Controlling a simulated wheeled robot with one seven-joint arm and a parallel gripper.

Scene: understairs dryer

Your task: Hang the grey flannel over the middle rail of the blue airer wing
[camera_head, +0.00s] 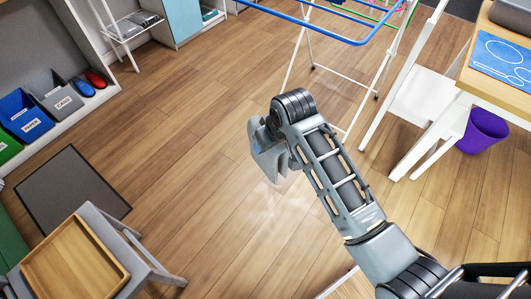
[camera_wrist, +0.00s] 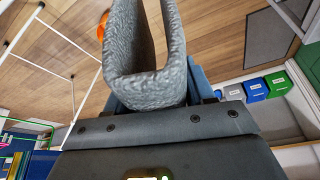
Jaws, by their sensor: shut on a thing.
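The grey flannel (camera_wrist: 148,88) is a textured grey cloth, folded into a loop in front of the wrist camera. My gripper (camera_wrist: 155,95) is shut on it; its blue-grey fingers show on both sides of the cloth. In the head view my gripper (camera_head: 268,150) is mid-picture above open floor, with grey cloth that blends into its grey parts. The blue airer wing (camera_head: 352,42) is at the top of the head view, beyond and apart from my gripper. Its outer blue frame shows; the top edge cuts off part of the wing, and I cannot clearly single out the middle rail.
White airer legs (camera_head: 294,58) stand below the wing. A white chair (camera_head: 420,95), a wooden table and a purple bin (camera_head: 483,130) are at right. A stool with a wooden tray (camera_head: 75,262) is at lower left. Labelled bins line the left. The wooden floor between is clear.

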